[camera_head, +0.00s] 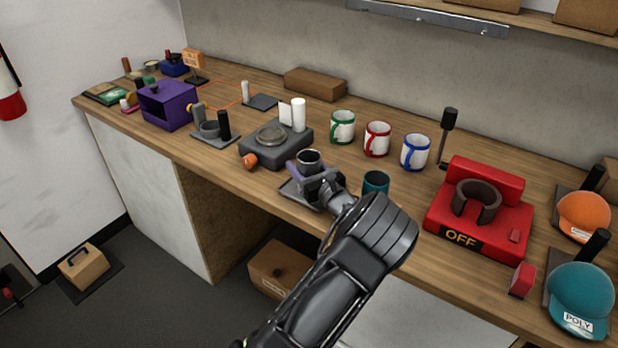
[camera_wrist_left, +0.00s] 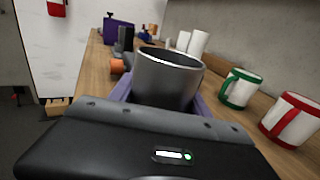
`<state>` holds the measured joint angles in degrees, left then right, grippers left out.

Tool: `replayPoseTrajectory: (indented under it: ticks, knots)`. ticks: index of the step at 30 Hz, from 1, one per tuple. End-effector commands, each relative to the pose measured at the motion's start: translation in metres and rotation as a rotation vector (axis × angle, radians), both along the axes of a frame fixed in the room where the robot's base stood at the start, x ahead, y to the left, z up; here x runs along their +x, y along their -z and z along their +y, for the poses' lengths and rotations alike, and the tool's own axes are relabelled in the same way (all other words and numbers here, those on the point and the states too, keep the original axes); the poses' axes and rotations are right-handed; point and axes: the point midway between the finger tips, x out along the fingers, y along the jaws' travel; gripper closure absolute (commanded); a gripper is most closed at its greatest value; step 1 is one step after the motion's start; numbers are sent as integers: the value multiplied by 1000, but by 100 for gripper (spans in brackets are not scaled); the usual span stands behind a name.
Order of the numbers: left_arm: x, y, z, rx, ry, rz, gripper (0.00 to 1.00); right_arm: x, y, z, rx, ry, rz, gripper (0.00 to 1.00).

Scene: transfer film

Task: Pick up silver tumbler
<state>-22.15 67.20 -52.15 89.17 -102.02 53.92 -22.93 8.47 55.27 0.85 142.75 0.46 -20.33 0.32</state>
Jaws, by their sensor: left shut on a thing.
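The silver tumbler (camera_head: 309,156) is near the front edge of the workbench, upright, its open rim facing up. In the left wrist view the tumbler (camera_wrist_left: 168,78) is a dark grey metal cup. My left gripper (camera_head: 313,172) is shut on it, with purple fingers on both sides of its body; in the wrist view the gripper (camera_wrist_left: 166,100) hides its lower part. A dark pad (camera_head: 289,189) lies below the tumbler. I cannot tell whether the tumbler's base touches it. My right gripper is in neither view.
A teal cup (camera_head: 376,181) stands close to the right of my left gripper. A grey scale-like device (camera_head: 276,150) is behind to the left. Mugs with green (camera_head: 342,127), red (camera_head: 377,139) and blue (camera_head: 415,152) trim stand behind. A red press (camera_head: 480,208) is at right.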

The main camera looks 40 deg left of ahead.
Motion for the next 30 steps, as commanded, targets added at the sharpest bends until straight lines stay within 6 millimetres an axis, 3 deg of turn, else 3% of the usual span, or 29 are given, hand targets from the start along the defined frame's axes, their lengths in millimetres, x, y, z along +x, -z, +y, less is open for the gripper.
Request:
replayPoseTrajectory:
  ticks: [5,16,30]
  knots:
    - [0,0,0,0,0,0,94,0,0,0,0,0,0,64]
    - [0,-8,0,1,0,-3,94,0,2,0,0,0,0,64]
    - [0,-89,0,0,0,-5,94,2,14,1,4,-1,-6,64]
